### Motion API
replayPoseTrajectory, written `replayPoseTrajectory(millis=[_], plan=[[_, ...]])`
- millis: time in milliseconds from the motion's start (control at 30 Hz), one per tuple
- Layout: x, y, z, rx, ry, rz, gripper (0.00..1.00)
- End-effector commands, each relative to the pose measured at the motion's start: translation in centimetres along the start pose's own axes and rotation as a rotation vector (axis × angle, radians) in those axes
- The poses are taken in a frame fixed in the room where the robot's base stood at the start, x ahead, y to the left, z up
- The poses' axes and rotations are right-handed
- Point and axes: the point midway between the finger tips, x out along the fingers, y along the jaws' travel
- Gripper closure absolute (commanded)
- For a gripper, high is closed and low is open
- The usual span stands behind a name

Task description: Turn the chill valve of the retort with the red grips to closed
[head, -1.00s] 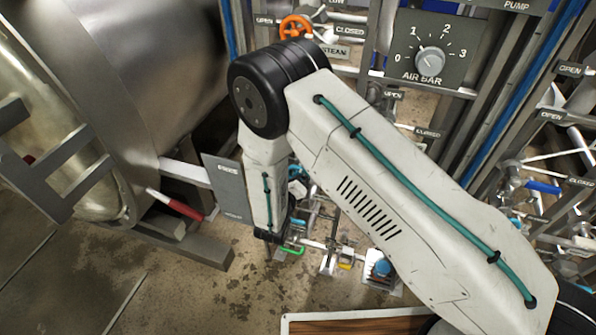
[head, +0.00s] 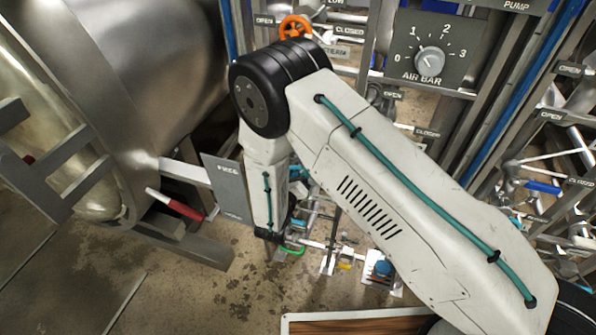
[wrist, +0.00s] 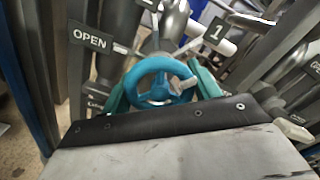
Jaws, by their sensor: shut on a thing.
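A blue handwheel (wrist: 160,84) sits between the teal fingers of my gripper (wrist: 158,88) in the wrist view. My gripper is shut on the wheel, one finger on each side of it. An OPEN plate (wrist: 90,37) stands to the upper left of the wheel, and a plate with a 1 (wrist: 217,30) to its upper right. In the head view, my arm hides the gripper and the held wheel. The retort (head: 150,70) at the left has a red grip (head: 182,205) on a lever. I cannot read a chill label.
An orange handwheel (head: 295,27) and the AIR BAR dial (head: 430,60) are behind my arm. More pipes and a blue-handled valve (head: 543,187) stand at the right. A grey plate (head: 228,188) is close to my wrist. The floor at lower left is open.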

Motion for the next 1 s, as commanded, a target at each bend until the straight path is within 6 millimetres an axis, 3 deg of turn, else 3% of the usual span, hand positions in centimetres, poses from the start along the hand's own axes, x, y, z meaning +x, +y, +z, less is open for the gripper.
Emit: replayPoseTrajectory(millis=[700,1000], plan=[[-0.06,0.11,-0.05,0.637,0.002,0.001,0.61],[-0.07,0.14,-0.05,0.831,0.002,0.002,0.61]])
